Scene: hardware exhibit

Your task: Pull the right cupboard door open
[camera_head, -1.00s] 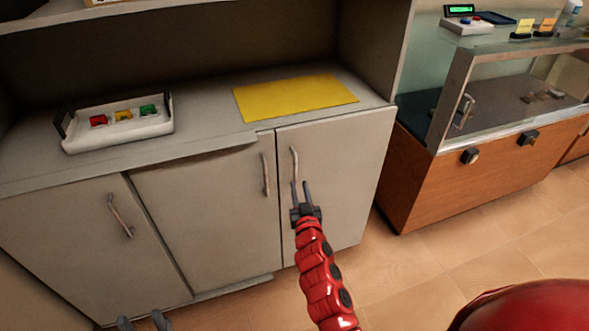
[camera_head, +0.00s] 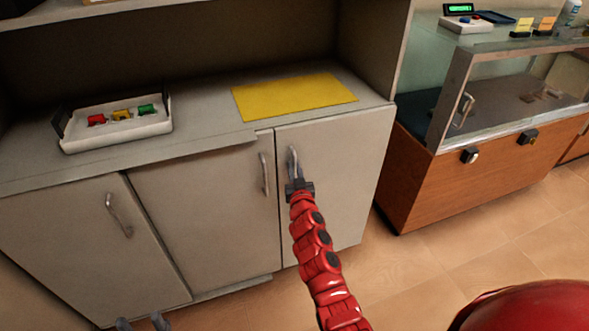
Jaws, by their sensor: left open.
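The right cupboard door (camera_head: 345,175) is a pale panel at the right end of the low cabinet. It looks closed, flush with the cabinet front. Its upright metal handle (camera_head: 293,156) is near the door's left edge. My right gripper (camera_head: 296,172), on the red arm, is at the lower part of this handle. Its fingers overlap the handle in the picture, so I cannot tell whether they are around it or shut. My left gripper (camera_head: 143,322) shows only as two spread fingertips at the bottom edge, in front of the left door. It is open with nothing visible between the fingers.
The middle door (camera_head: 205,205) and left door (camera_head: 90,245) each have a handle. A white tray (camera_head: 118,132) with coloured pieces and a yellow mat (camera_head: 295,97) lie on the countertop. A glass-topped wooden display case (camera_head: 490,170) stands to the right. Tiled floor is free in front.

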